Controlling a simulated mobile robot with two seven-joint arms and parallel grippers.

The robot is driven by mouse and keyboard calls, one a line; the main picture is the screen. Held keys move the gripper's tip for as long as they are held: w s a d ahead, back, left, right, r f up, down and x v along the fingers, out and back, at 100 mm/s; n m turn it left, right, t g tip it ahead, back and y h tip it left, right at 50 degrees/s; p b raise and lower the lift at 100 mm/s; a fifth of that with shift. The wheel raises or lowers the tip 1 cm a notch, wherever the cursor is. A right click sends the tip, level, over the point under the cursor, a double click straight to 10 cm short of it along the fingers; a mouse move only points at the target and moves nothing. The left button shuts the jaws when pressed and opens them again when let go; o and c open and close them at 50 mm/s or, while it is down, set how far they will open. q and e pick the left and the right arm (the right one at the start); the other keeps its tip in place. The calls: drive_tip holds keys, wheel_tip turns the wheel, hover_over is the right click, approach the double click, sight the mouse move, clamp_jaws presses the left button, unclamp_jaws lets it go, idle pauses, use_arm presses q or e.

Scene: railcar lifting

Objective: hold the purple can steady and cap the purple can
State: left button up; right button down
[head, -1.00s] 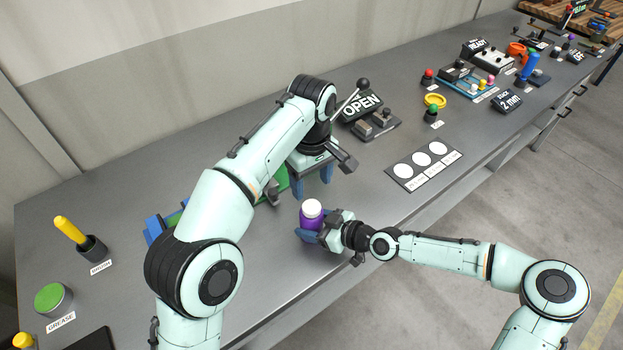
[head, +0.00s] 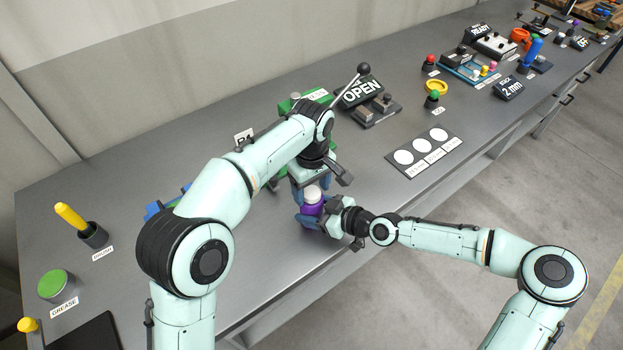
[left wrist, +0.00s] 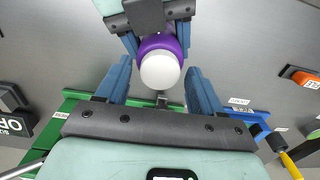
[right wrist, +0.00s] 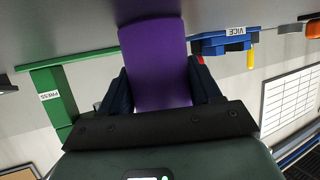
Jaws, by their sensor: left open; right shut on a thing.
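The purple can (head: 311,209) stands upright over the front part of the bench, with a round white cap (head: 312,192) on its top. Whether the cap is fully seated cannot be told. My right gripper (head: 312,216) is shut on the can's body; the right wrist view shows the purple can (right wrist: 158,65) between its fingers. My left gripper (head: 311,187) is open and points down over the can. In the left wrist view its blue fingers stand on either side of the white cap (left wrist: 160,70), with gaps between. Part of the can is hidden by my grippers.
Behind my left arm is a green press (head: 318,96), and a blue vice (head: 160,205) is partly hidden. A plate with white discs (head: 421,151) lies farther right. Bare bench lies between can and plate.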

use_arm(q)
drive_tip(key=shift+f, duration=0.1)
drive_tip(key=c, duration=1.1)
drive_tip(key=m, duration=0.4)
drive_tip(key=shift+m, duration=0.4)
drive_tip(key=m, duration=0.8)
drive_tip(key=shift+m, duration=0.4)
drive_tip(key=m, duration=0.5)
drive_tip(key=o, duration=1.3)
drive_tip(key=shift+c, duration=0.2)
drive_tip(key=shift+s+d, duration=0.1)
